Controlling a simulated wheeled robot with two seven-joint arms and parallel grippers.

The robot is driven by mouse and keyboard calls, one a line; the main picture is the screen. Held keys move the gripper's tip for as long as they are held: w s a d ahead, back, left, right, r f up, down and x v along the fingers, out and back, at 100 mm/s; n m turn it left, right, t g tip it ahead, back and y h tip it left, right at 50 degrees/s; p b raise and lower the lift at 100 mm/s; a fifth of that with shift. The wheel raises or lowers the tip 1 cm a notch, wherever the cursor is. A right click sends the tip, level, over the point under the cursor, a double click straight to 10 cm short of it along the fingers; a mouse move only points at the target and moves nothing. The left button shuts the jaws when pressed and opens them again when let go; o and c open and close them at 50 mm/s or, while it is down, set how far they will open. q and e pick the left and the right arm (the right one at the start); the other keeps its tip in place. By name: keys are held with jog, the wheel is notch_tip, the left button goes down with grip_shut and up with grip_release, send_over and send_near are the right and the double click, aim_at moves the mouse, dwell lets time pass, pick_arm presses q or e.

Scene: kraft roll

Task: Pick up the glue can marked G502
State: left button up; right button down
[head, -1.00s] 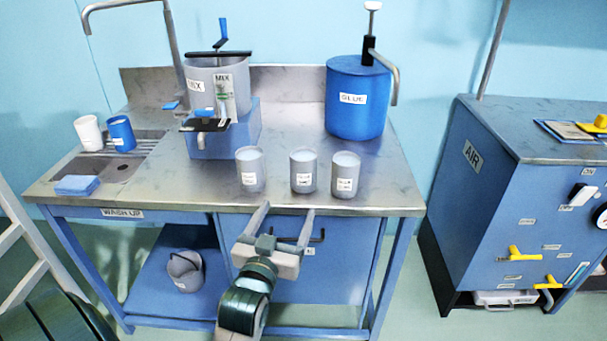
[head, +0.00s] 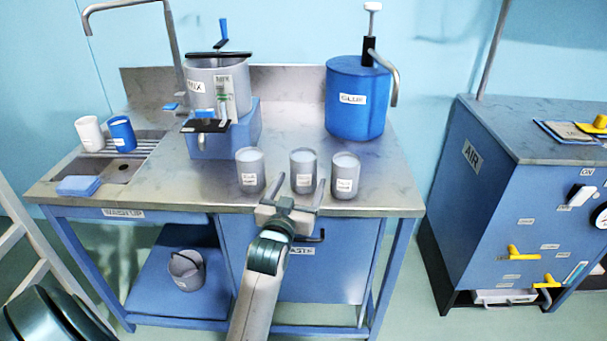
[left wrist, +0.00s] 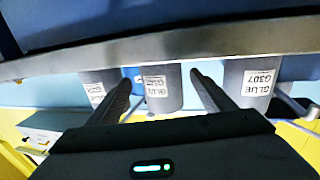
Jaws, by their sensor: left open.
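Three grey cans with white labels stand in a row near the table's front edge: the left can (head: 250,171), the middle can (head: 303,171) and the right can (head: 345,176). My left gripper (head: 302,184) is open and empty, in front of the middle can. The left wrist view appears upside down. There, one can (left wrist: 162,88) shows between the open fingers, its label's number too blurred to read. The can at the right (left wrist: 250,84) reads GLUE G307. The can at the left (left wrist: 93,88) is partly hidden by a finger. My right gripper is out of view.
The steel table (head: 290,122) holds a blue glue drum (head: 356,98) behind the right can and a mixer pot (head: 217,88) at back left. A white cup (head: 89,134) and blue cup (head: 122,134) stand by the sink. Table space behind the cans is clear.

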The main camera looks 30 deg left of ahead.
pick_arm(q)
jog(key=shift+w, duration=0.1)
jog(key=shift+p+x, duration=0.35)
jog(key=shift+x, duration=2.2)
jog(key=shift+a+r, duration=0.15)
jog(key=shift+c, duration=0.3)
jog(key=shift+r, duration=0.1)
jog(key=c, duration=1.4)
notch_tip(320, 180, up, 10)
